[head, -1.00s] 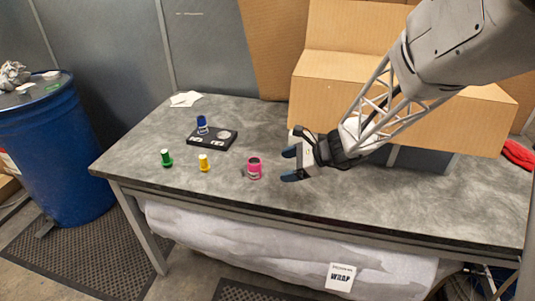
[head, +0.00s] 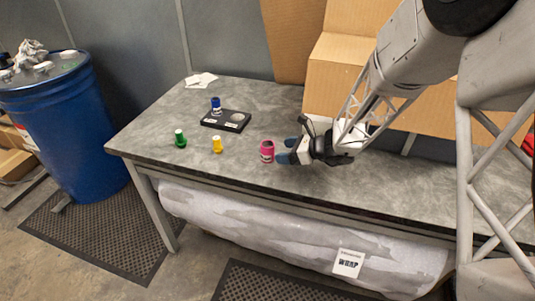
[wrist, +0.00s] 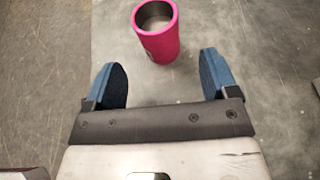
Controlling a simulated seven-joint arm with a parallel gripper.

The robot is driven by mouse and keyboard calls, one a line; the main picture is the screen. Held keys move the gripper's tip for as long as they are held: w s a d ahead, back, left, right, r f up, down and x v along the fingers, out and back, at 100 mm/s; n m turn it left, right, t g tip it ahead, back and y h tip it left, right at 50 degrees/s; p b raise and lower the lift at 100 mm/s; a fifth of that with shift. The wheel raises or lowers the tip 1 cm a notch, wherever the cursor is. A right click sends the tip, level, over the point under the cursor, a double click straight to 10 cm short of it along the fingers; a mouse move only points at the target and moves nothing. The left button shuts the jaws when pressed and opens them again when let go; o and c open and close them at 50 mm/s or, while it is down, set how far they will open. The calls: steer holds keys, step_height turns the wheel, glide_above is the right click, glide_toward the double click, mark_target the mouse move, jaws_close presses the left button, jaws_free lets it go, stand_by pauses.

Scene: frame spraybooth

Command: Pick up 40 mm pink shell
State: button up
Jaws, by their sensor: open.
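The pink shell (head: 267,151) is a short upright cylinder with an open top, standing on the grey table (head: 330,190). In the wrist view the pink shell (wrist: 158,38) is just beyond the fingertips, roughly centred between them, with its dark hollow inside showing. My gripper (head: 283,151) is open and empty, close to the right side of the shell in the head view. In the wrist view my gripper's blue fingers (wrist: 162,72) are spread wider than the shell, and no contact shows.
A yellow piece (head: 217,144) and a green piece (head: 180,138) stand left of the shell. A cardboard box (head: 345,70) stands behind my arm. The table's front edge is near.

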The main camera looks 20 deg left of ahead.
mark_target(267, 152)
steer(key=shift+x, duration=1.1)
steer(key=shift+f, duration=0.1)
steer(key=shift+x, duration=2.55)
steer(key=shift+f, duration=0.1)
steer(key=shift+c, duration=0.2)
steer(key=c, duration=1)
steer(key=shift+r, duration=0.2)
